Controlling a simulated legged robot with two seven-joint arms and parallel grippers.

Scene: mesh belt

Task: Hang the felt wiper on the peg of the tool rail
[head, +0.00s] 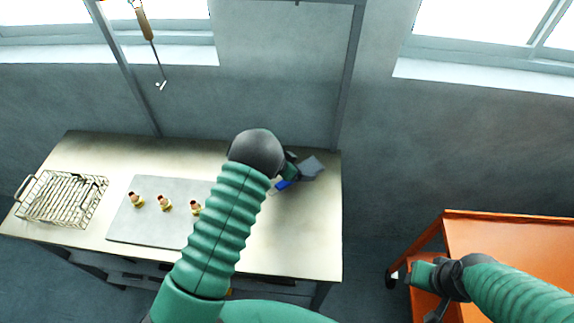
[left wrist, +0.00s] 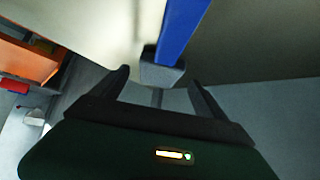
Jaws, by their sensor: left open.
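The felt wiper shows in the head view as a blue strip (head: 283,185) at the right end of the bench, partly hidden by my left gripper (head: 300,171). In the left wrist view its blue handle (left wrist: 183,30) runs down to a grey block (left wrist: 162,75). The block lies between and just beyond the open fingertips of my left gripper (left wrist: 158,84); I cannot tell whether they touch it. The tool rail is mostly cut off at the top of the head view, with a small peg-like tip (head: 297,3) there. My right gripper (head: 425,288) is beside the orange cart, its jaws unclear.
The bench (head: 325,235) carries a wire basket (head: 62,199) at the left and a grey mat (head: 130,225) with three brass fittings (head: 165,203). A wooden-handled tool (head: 145,25) hangs above the back edge. An orange cart (head: 500,235) stands at the right, across a gap.

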